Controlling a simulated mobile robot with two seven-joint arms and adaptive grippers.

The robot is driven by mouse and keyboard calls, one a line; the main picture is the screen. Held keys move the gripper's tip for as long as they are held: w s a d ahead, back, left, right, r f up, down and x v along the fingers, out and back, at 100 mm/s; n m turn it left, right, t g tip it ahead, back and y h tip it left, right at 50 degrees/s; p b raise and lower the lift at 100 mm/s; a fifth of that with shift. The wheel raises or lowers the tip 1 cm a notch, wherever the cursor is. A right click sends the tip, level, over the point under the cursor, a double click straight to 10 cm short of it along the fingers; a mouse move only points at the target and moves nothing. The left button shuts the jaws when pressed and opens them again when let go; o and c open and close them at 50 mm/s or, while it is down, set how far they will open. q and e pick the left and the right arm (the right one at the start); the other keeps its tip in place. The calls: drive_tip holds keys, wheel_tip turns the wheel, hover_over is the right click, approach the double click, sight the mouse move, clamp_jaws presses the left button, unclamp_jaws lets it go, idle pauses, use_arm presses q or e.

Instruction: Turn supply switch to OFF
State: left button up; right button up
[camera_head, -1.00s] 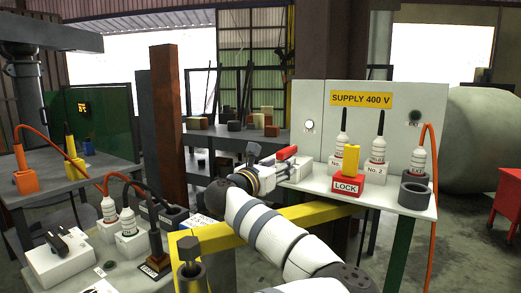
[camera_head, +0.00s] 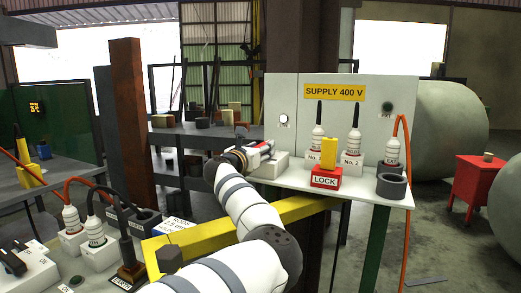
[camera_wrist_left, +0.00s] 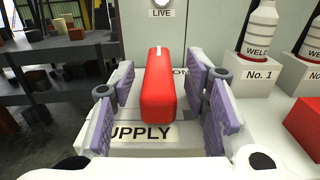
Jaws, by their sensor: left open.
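The supply switch is a white block (camera_wrist_left: 95,128) with a red handle (camera_wrist_left: 158,100) and a "SUPPLY" label, partly hidden, at the left end of the supply shelf. A white line marks the handle's far end, near lettering that ends in "ON". My left gripper (camera_wrist_left: 160,85) is open, with purple-padded fingers on both sides of the handle and visible gaps to it. My right gripper is not in view.
The "SUPPLY 400 V" panel (camera_head: 288,92) stands behind the switch. A red LOCK block (camera_head: 325,178) and the No. 1 and No. 2 plugs stand right of it. A yellow beam (camera_head: 295,207) runs below my arm. A white "LIVE" lamp (camera_wrist_left: 161,3) is above the handle.

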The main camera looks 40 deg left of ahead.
use_arm(q)
drive_tip(key=shift+c, duration=0.3)
clamp_jaws()
